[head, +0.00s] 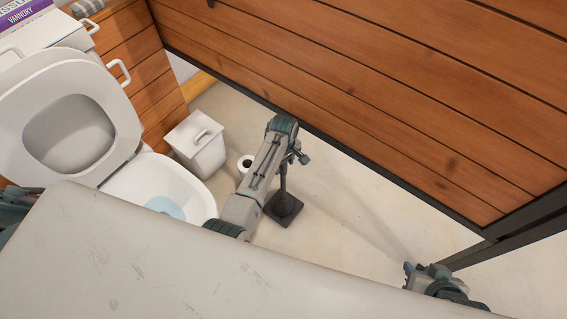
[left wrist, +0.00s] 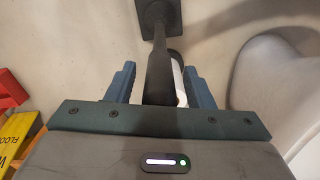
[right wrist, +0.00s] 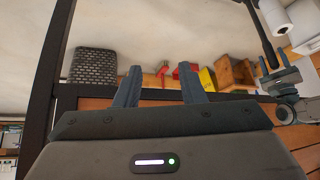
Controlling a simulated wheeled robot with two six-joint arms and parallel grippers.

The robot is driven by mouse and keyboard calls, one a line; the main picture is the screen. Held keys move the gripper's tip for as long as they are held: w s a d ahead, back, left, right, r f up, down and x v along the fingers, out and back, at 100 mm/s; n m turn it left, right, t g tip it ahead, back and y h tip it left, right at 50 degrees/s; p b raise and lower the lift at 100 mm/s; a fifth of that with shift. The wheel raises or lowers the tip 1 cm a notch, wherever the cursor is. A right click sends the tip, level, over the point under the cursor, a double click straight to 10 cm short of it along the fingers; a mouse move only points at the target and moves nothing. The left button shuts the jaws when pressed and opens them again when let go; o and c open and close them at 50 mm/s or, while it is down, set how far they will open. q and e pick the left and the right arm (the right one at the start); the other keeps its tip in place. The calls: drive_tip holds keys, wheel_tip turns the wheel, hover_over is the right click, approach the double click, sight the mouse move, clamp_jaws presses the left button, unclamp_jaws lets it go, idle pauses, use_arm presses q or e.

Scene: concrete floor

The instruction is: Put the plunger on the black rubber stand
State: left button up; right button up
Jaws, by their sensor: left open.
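A dark upright post (head: 283,178) rises from a black square base (head: 287,208) on the floor. I cannot tell whether the post is the plunger's handle, and no plunger cup is plain to see. My left gripper (head: 300,156) is at the post's upper part. In the left wrist view the post (left wrist: 160,45) runs between the two open, spread fingers, with the square base (left wrist: 160,10) beyond. No finger visibly presses on it.
A toilet (head: 160,185) with raised lid, a white bin (head: 197,145) and a paper roll (head: 245,162) stand left of the post. A wooden wall (head: 380,95) with a dark frame runs behind. The right wrist view shows a woven basket (right wrist: 94,64) and a yellow thing (right wrist: 207,79).

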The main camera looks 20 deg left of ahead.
use_arm(q)
wheel_tip(320, 180, up, 12)
drive_tip(key=p, duration=0.2)
drive_tip(key=shift+r+p, duration=0.15)
drive_tip(key=shift+p, duration=0.15)
use_arm(e)
drive_tip(key=shift+s+d+r+g+h, duration=0.6)
drive_tip(key=shift+s+d+r+g, duration=0.35)
drive_tip(key=shift+d+r+g, duration=0.25)
use_arm(q)
drive_tip(key=s+a+m+t, duration=0.1)
drive_tip(key=s+a+m, duration=0.2)
drive_tip(key=s, duration=0.4)
drive_tip(key=s+a+r+m+t, duration=0.1)
drive_tip(key=s+a+m, duration=0.15)
drive_tip(key=s, duration=0.45)
drive_tip(key=s+a+m+t, duration=0.1)
drive_tip(key=s+a+m, duration=0.25)
drive_tip(key=s, duration=0.45)
drive_tip(key=s+a+r+m+t, duration=0.1)
drive_tip(key=s+r+m, duration=0.2)
drive_tip(key=s+r, duration=0.4)
drive_tip(key=shift+s, duration=0.3)
use_arm(e)
drive_tip(key=shift+a, duration=0.15)
